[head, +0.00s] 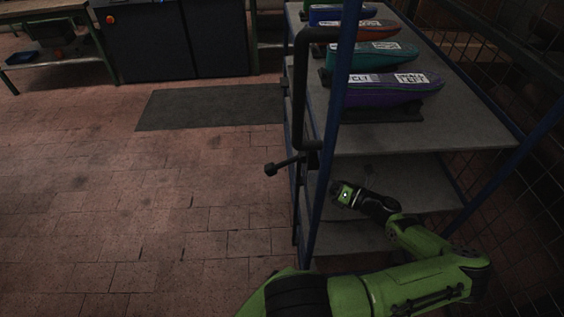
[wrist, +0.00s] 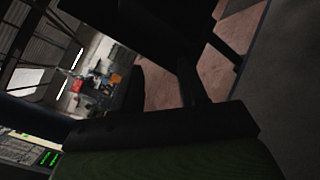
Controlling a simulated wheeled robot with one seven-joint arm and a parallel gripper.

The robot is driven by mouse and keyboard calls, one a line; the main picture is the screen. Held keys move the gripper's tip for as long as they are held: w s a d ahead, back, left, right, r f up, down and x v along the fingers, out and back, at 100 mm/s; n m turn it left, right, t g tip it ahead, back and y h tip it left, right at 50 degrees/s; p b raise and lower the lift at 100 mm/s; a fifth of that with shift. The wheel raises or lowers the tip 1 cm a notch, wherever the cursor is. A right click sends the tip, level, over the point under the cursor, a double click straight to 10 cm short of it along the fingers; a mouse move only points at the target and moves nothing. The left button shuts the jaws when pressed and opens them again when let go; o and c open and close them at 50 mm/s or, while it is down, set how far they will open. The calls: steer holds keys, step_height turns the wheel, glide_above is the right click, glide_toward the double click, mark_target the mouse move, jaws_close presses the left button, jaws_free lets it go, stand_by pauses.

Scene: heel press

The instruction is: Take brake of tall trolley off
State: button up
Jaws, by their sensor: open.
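The tall trolley (head: 420,139) stands at the right in the head view, with grey shelves, blue posts and a black tube handle (head: 301,90) on its near left side. A dark lever with a black knob (head: 270,169) sticks out to the left below the handle; I take it for the brake. My gripper (head: 340,190) is open, right of the near blue post and to the right of the lever, apart from it. Its fingers are small and dark there. In the wrist view large dark shapes fill the middle, and I cannot tell which are fingers and which are trolley.
Several coloured, labelled shoe lasts (head: 395,89) lie on the trolley's top shelf. Wire mesh (head: 500,60) runs along the right. A dark mat (head: 210,107) lies on the tiled floor, with a dark cabinet (head: 155,45) behind. The floor left of the trolley is clear.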

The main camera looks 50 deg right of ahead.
mark_target(285, 164)
steer(key=w+b, duration=0.1)
steer(key=w, duration=0.3)
steer(key=w+b, duration=0.1)
steer(key=w, duration=0.3)
steer(key=w+a, duration=0.1)
steer(key=w, duration=0.3)
steer(key=shift+f+b, duration=0.1)
steer(key=shift+b, duration=0.3)
jaws_close()
